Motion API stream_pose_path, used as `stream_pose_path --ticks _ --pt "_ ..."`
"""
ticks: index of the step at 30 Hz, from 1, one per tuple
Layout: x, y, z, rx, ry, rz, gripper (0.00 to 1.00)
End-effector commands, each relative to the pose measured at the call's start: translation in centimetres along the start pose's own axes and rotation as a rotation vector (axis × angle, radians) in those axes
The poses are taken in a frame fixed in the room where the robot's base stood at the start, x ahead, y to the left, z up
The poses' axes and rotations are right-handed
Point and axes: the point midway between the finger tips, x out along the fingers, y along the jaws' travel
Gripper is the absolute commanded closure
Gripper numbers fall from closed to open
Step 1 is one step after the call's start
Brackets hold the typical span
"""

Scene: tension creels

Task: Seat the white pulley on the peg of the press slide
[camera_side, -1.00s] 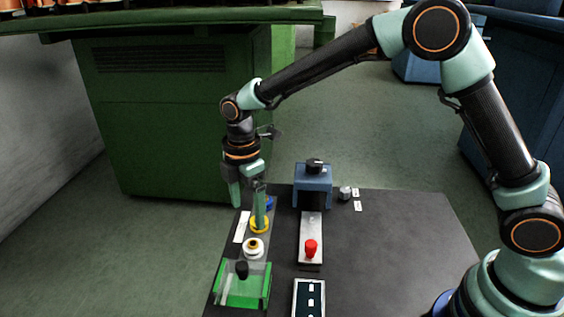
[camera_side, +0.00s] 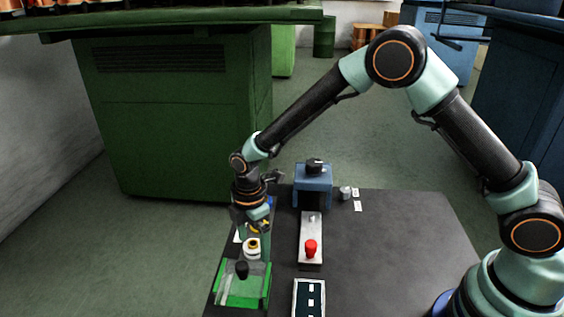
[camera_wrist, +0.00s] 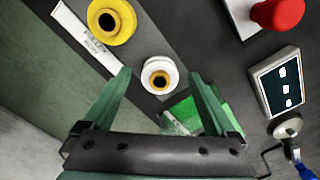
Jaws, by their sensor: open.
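The white pulley (camera_side: 251,254) has a yellowish hub and lies flat on a dark strip at the table's left side. It also shows in the wrist view (camera_wrist: 150,83), just beyond the fingertips and between their lines. My gripper (camera_wrist: 160,74) is open and empty, pointing down over the pulley. In the side view my gripper (camera_side: 253,243) is close around or above it; I cannot tell the exact height. The press slide (camera_side: 310,258) is a pale metal plate right of the pulley, with a red knob (camera_side: 311,246) and a small peg (camera_side: 312,218) near the blue press (camera_side: 313,187).
A yellow pulley (camera_wrist: 125,24) lies just behind the white one. A green tray with a black knob (camera_side: 241,269) stands in front. A dark panel with white marks (camera_side: 309,297) lies right of it. The table's right half is clear.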

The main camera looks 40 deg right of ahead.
Motion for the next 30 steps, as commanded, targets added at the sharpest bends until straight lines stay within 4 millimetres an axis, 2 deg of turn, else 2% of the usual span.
stream_pose_path --ticks 2,3,5,9,10,18,23,26,30 --pt "0.0 0.0 0.0 0.000 0.000 0.000 0.08" --pt "0.0 0.0 0.0 0.000 0.000 0.000 0.16" --pt "0.0 0.0 0.0 0.000 0.000 0.000 0.39" --pt "-0.1 0.0 0.0 0.000 0.000 0.000 0.92" --pt "-0.1 0.0 0.0 0.000 0.000 0.000 0.99" --pt "-0.2 0.0 0.0 0.000 0.000 0.000 1.00" --pt "-1.1 0.1 0.0 0.000 0.001 0.002 1.00" --pt "-2.5 0.1 0.0 0.000 0.001 0.003 1.00" --pt "-5.8 0.2 -0.1 0.000 0.002 0.007 1.00"
